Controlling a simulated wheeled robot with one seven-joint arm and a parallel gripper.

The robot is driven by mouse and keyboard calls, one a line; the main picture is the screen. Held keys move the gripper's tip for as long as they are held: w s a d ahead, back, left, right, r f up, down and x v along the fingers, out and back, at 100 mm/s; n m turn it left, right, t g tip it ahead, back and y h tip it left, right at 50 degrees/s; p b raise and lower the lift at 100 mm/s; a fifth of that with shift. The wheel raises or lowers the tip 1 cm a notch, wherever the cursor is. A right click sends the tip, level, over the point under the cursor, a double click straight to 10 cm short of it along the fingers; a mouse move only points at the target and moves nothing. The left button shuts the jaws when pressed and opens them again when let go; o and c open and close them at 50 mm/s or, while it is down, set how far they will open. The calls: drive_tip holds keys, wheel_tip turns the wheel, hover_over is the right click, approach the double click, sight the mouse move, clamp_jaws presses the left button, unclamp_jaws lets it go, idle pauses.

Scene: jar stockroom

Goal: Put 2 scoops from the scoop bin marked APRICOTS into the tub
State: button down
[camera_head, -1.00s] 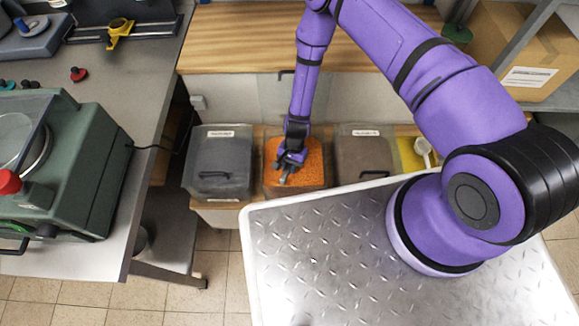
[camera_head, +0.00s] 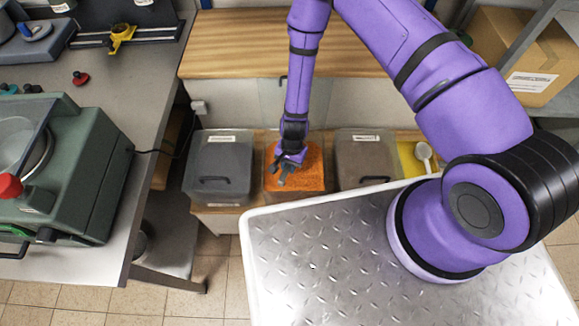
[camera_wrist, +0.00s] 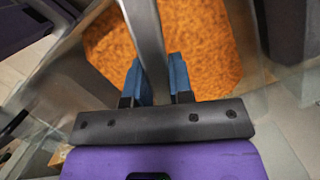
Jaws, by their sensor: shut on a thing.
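The scoop bin (camera_head: 292,188) holding orange, grainy contents stands open on the low wooden shelf; no readable label shows on it. My gripper (camera_head: 287,166) reaches down into this bin, over the orange contents (camera_head: 312,172). In the wrist view, the blue fingertips of my gripper (camera_wrist: 156,82) are shut on a flat grey handle (camera_wrist: 143,28), seemingly a scoop's. The far end of the handle runs out of the top of that view, so its bowl is hidden. The orange contents (camera_wrist: 205,45) lie beyond the fingers. I cannot make out the tub in either view.
Closed grey lidded bins stand at the left (camera_head: 220,165) and right (camera_head: 365,158) of the orange one. A white scoop (camera_head: 424,152) rests over something yellow. A green machine (camera_head: 75,170) stands on the left bench. A cardboard box (camera_head: 520,60) sits at the right.

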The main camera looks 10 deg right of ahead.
drive_tip(key=shift+t+h, duration=0.4)
drive_tip(key=shift+t, duration=0.1)
drive_tip(key=shift+s+a+r, duration=0.1)
drive_tip(key=shift+s+r, duration=0.05)
drive_tip(key=shift+r, duration=0.75)
drive_tip(key=shift+s+a+r, duration=0.1)
drive_tip(key=shift+r, duration=0.75)
drive_tip(key=shift+s+a+r, duration=0.1)
drive_tip(key=shift+s+r, duration=0.05)
drive_tip(key=shift+r, duration=0.75)
drive_tip(key=shift+s, duration=0.15)
